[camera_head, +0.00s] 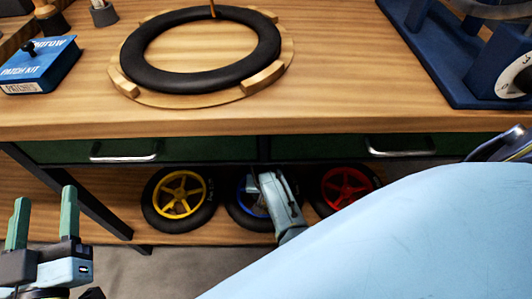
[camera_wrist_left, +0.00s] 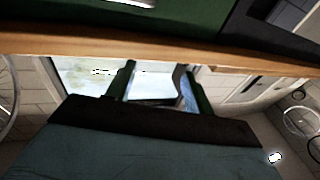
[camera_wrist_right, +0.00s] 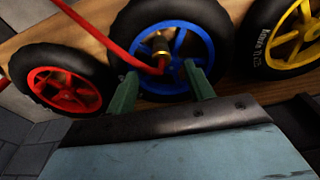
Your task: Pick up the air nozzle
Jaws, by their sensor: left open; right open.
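The air nozzle (camera_wrist_right: 160,45) is a brass fitting on a red hose, seen in the right wrist view in front of the blue-rimmed wheel (camera_wrist_right: 165,30). My right gripper (camera_wrist_right: 160,70) is open, and the nozzle shows just beyond and between its fingertips; I cannot tell how deep the gap is. In the head view the right gripper is partly hidden at the blue wheel (camera_head: 245,195), and the nozzle cannot be made out there. My left gripper (camera_head: 43,212) is open and empty at the lower left, away from the wheels. It also shows in the left wrist view (camera_wrist_left: 157,70).
A yellow wheel (camera_head: 180,194) and a red wheel (camera_head: 345,187) stand on the lower shelf either side of the blue one. Above are the drawers and bench top (camera_head: 330,110), with a black tyre (camera_head: 200,67) on a wooden ring, a patch kit box (camera_head: 40,65) and a blue stand (camera_head: 430,60).

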